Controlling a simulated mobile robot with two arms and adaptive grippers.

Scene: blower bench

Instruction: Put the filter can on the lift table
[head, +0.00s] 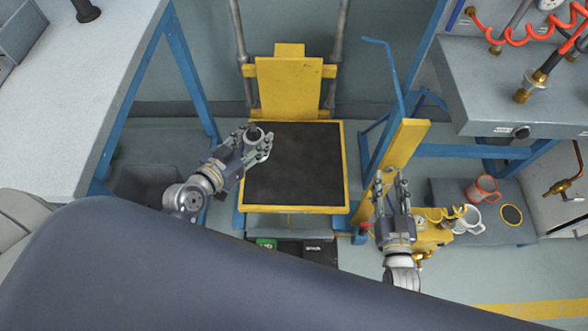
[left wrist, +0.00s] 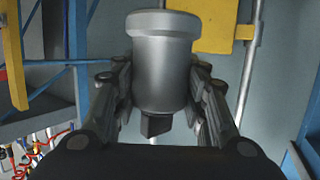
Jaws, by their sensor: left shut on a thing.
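The filter can is a grey metal cylinder with a wider rim and a dark block at one end, seen in the left wrist view (left wrist: 160,65). My left gripper (head: 257,144) is shut on it. In the head view only a small dark part of the can (head: 254,131) shows between the fingers. The lift table (head: 293,175) has a black top with a yellow edge. The held can appears over its far left part; I cannot tell its height above the top. My right gripper (head: 391,177) is open and empty, right of the lift table.
A yellow backrest (head: 288,86) stands behind the lift table. A pale bench (head: 75,90) is at left. At right are a yellow post (head: 403,150), a grey shelf (head: 520,85) with red hoses, and an orange mug (head: 483,188). The lift table's top looks bare.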

